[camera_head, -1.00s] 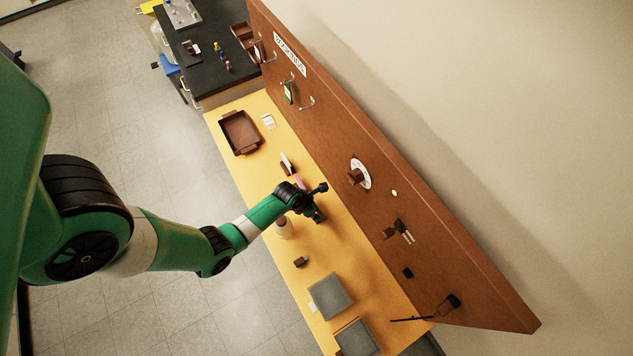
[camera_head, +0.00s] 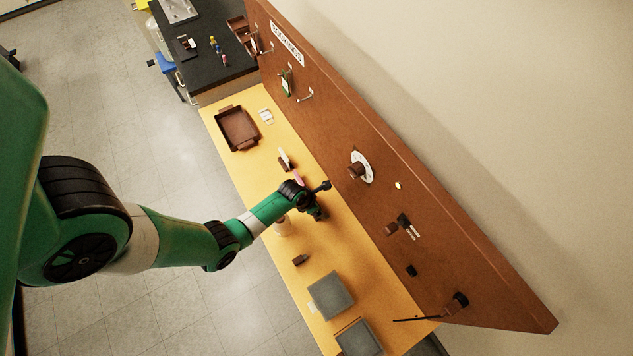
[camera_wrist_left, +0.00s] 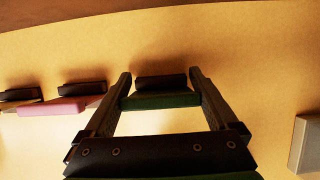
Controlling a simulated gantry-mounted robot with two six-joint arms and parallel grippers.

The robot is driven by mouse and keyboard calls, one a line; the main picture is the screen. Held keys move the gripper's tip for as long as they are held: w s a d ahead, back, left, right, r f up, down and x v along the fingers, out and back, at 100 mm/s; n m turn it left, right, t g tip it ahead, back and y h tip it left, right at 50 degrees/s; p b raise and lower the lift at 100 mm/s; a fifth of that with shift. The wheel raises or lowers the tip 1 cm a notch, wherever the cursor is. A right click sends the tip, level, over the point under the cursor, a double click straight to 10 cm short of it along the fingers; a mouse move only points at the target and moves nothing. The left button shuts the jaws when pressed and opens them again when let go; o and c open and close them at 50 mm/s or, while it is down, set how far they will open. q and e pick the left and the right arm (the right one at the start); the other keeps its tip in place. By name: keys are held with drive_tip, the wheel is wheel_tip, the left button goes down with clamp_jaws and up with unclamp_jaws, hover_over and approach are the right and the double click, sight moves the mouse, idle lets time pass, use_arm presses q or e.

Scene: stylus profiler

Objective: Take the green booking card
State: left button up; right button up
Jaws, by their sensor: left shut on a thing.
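The green booking card (camera_wrist_left: 160,101) shows in the left wrist view as a green strip spanning the gap between my fingertips, in front of a dark block (camera_wrist_left: 160,82). My left gripper (camera_head: 318,210) is shut on this card, low over the yellow bench beside the brown board; it also shows in the left wrist view (camera_wrist_left: 160,92). Whether the card is clear of the block cannot be told. In the head view the gripper and wrist hide the card. My right gripper is not in view.
A pink card (camera_wrist_left: 58,107) and dark blocks stand left of the gripper. The bench also holds a brown tray (camera_head: 238,128) and grey boxes (camera_head: 330,295). The board (camera_head: 330,125) carries hooks, a hanging green tag (camera_head: 286,82), a dial (camera_head: 362,167) and knobs.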

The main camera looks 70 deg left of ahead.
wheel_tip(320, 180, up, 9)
drive_tip(key=p, duration=0.9)
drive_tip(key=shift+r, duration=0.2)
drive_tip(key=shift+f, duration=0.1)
